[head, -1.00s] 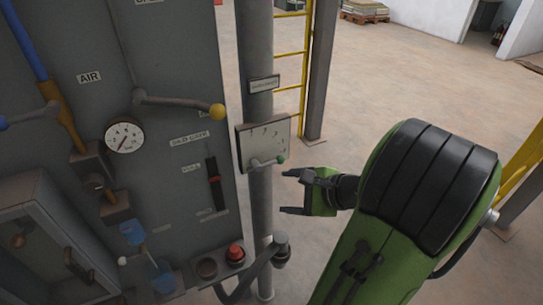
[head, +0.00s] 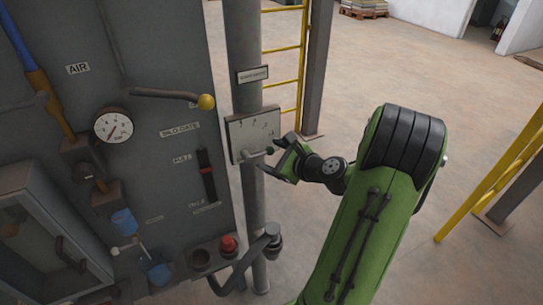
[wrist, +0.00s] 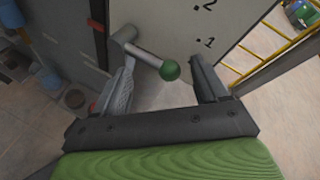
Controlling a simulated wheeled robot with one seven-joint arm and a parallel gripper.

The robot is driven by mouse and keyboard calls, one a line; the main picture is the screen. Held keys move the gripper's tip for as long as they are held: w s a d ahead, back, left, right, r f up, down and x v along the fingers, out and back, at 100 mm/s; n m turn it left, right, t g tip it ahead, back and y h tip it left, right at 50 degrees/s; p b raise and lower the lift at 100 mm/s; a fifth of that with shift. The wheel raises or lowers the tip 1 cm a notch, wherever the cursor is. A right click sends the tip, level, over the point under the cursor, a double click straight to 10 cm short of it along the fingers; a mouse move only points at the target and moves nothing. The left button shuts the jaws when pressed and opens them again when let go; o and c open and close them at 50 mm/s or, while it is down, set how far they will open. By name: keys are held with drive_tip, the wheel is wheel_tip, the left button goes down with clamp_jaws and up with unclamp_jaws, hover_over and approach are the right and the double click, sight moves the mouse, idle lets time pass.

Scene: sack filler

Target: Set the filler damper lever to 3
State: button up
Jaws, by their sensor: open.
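The filler damper lever (wrist: 148,58) is a short grey bar with a green ball knob (wrist: 170,70). It sticks out low on a pale number plate (head: 250,130) fixed to a grey post. In the wrist view, the plate (wrist: 222,22) shows the marks 2 and 1, and the knob lies below the 1. The mark 3 is out of the wrist view. My gripper (head: 280,157) is open at the plate's lower right. In the wrist view, its two fingers (wrist: 162,62) stand on either side of the lever's knob end, with gaps visible; firm contact cannot be told.
A grey panel with a pressure gauge (head: 113,125), a yellow-knobbed lever (head: 206,102) and a red button (head: 228,244) stands left of the post. A curved grey arm (head: 250,262) crosses below the plate. A yellow ladder (head: 283,88) stands behind; open floor lies right.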

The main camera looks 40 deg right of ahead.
drive_tip(key=shift+w+f, duration=0.1)
drive_tip(key=shift+w, duration=0.2)
drive_tip(key=shift+c, duration=0.3)
clamp_jaws()
